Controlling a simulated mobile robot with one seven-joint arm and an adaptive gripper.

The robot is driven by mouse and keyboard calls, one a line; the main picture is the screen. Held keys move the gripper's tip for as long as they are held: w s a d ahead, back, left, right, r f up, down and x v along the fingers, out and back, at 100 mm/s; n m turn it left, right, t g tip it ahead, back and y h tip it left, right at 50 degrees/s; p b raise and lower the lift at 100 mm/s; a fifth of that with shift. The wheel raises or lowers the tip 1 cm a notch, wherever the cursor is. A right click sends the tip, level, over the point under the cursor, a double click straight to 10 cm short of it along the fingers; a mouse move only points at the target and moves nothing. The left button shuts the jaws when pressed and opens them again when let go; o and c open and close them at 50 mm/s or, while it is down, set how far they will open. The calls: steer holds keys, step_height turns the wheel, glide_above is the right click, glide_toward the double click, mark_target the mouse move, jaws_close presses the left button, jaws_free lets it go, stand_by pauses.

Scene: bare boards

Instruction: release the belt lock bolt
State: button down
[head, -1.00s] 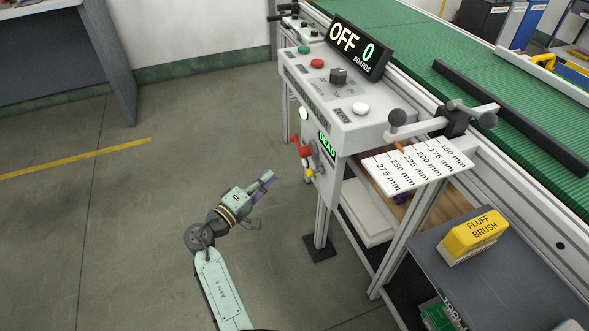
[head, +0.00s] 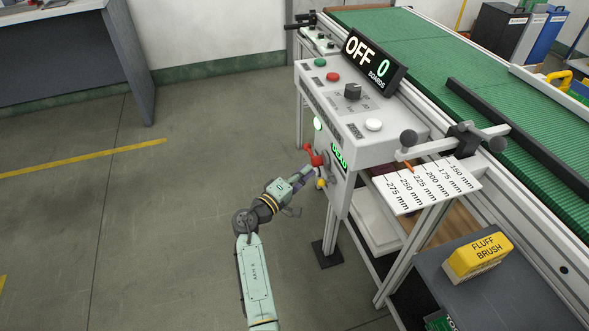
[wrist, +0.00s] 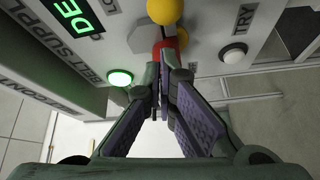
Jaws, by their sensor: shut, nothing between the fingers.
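The control box (head: 345,140) has a side panel with a red handle (head: 314,157) and a yellow knob (head: 320,183) below a lit "DEAD" sign (head: 339,156). In the wrist view a large yellow ball (wrist: 165,10) and a smaller yellow part (wrist: 183,38) show just past a red part (wrist: 165,48). I cannot tell for sure which is the belt lock bolt. My gripper (head: 305,172) is at the panel, close to the red handle and yellow knob. In the wrist view my gripper (wrist: 163,78) is shut and empty, its tips overlapping the red part; contact is unclear.
A round green lamp (wrist: 120,78) is lit on the panel, and a white button marked "TRY" (wrist: 235,53) sits to the right. The box's support leg (head: 334,215) stands below. A shelf with a yellow fluff brush (head: 480,255) is at right. The floor at left is clear.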

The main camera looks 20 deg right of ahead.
steer(key=shift+s+d, duration=0.2)
steer(key=shift+s, duration=0.7)
steer(key=s, duration=0.4)
steer(key=shift+s+d+p, duration=0.1)
steer(key=shift+s+p, duration=0.2)
